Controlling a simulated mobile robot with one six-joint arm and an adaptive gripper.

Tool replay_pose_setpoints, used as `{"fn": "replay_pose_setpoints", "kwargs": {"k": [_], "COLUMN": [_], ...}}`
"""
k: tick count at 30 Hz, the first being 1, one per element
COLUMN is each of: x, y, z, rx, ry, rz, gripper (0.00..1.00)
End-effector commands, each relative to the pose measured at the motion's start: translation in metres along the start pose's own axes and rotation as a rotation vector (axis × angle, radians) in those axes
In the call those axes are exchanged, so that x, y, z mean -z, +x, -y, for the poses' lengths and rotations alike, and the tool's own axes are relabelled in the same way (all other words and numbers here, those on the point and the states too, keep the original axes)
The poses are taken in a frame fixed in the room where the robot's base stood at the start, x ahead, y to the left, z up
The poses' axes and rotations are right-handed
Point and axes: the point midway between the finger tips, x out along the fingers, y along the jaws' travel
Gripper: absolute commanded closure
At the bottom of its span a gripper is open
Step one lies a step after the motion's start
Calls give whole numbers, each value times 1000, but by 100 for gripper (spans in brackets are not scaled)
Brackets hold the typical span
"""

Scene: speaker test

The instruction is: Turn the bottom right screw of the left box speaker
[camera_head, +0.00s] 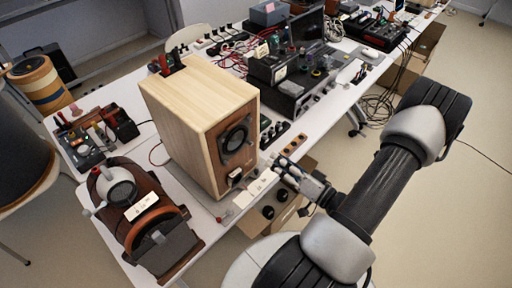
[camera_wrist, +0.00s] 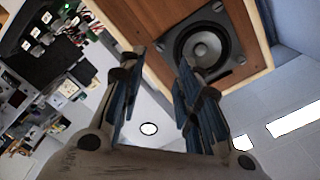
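A light wooden box speaker (camera_head: 185,105) stands upright on the white table in the head view. Its dark front plate holds a round driver (camera_head: 236,137). My gripper (camera_head: 281,166) is in front of the speaker, to the right of its lower front, apart from it. In the wrist view the driver (camera_wrist: 203,46) shows tilted beyond the fingertips, with small screws at visible plate corners. My gripper (camera_wrist: 162,57) is open there, with an empty gap between its fingers. The right finger comes close to the plate's lower edge in the picture and may hide a corner.
A brown device with a round knob (camera_head: 145,205) stands left of the speaker. Dark electronics (camera_head: 290,80) and cables fill the table (camera_head: 325,115) behind. Small parts lie beside the speaker's front. A wooden box with black knobs (camera_head: 280,205) is below the table edge.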

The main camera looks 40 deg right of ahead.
Motion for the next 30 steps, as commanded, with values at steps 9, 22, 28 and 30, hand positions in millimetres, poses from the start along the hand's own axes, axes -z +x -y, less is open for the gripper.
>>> {"fn": "replay_pose_setpoints", "kwargs": {"k": [9,22,28,30], "x": [-2,0,0,0], "y": [61,95,95,95], "z": [1,1,1,1], "rx": [5,1,0,0], "ry": [-1,-1,0,0], "rz": [6,0,0,0], "gripper": [68,68,68,72]}}
